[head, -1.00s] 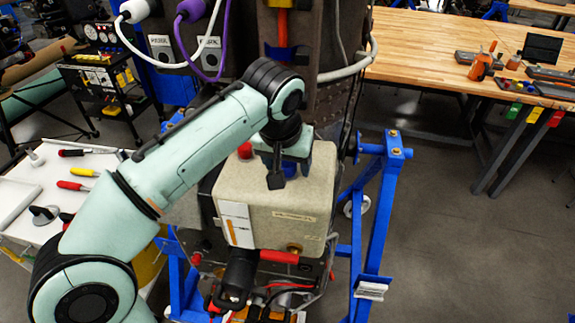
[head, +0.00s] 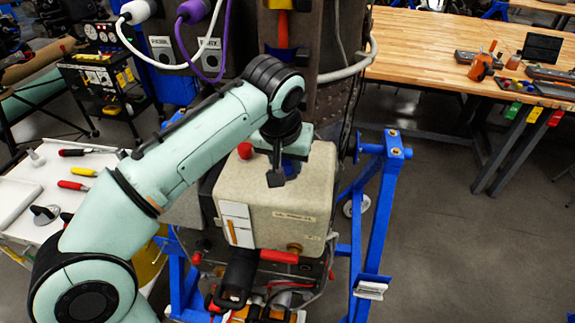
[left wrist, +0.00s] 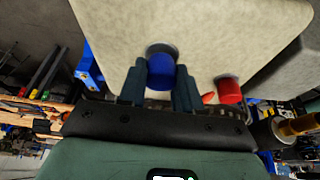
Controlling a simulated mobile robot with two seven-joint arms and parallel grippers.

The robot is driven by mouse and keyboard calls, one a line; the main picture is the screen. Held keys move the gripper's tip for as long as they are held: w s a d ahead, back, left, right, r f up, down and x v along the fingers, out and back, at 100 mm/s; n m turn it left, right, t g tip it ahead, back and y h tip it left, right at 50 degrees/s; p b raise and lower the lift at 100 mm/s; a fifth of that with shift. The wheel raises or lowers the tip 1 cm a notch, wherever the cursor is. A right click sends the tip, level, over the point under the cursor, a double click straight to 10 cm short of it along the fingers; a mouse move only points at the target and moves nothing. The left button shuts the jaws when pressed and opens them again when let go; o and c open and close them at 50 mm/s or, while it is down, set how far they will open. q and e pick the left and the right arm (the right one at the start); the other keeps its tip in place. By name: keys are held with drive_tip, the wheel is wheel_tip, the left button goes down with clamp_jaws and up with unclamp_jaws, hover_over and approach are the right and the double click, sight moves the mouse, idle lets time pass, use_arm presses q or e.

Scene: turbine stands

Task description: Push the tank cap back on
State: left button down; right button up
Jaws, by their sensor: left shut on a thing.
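The tank (head: 300,215) is a beige box with rounded edges on the stand. It also shows in the left wrist view (left wrist: 215,30). My left gripper (head: 283,173) points down at the tank's top. In the left wrist view its two fingers (left wrist: 159,84) are shut on a blue cap (left wrist: 161,72). A dark round rim shows at the cap's far side, against the beige face. I cannot tell whether the cap is fully seated. In the head view the fingers and wrist largely hide the cap. My right gripper is not in view.
A red knob (head: 245,150) stands on the tank near the gripper, also in the left wrist view (left wrist: 230,91). A blue stand frame (head: 372,220) rises right of the tank. A white tool cart (head: 50,195) is left. Open floor lies right.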

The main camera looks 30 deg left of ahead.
use_arm(q)
drive_tip(key=shift+r, duration=0.35)
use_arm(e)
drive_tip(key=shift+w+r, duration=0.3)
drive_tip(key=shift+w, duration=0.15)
use_arm(q)
drive_tip(key=shift+f, duration=0.1)
drive_tip(key=shift+r+p, duration=0.35)
drive_tip(key=shift+r, duration=0.55)
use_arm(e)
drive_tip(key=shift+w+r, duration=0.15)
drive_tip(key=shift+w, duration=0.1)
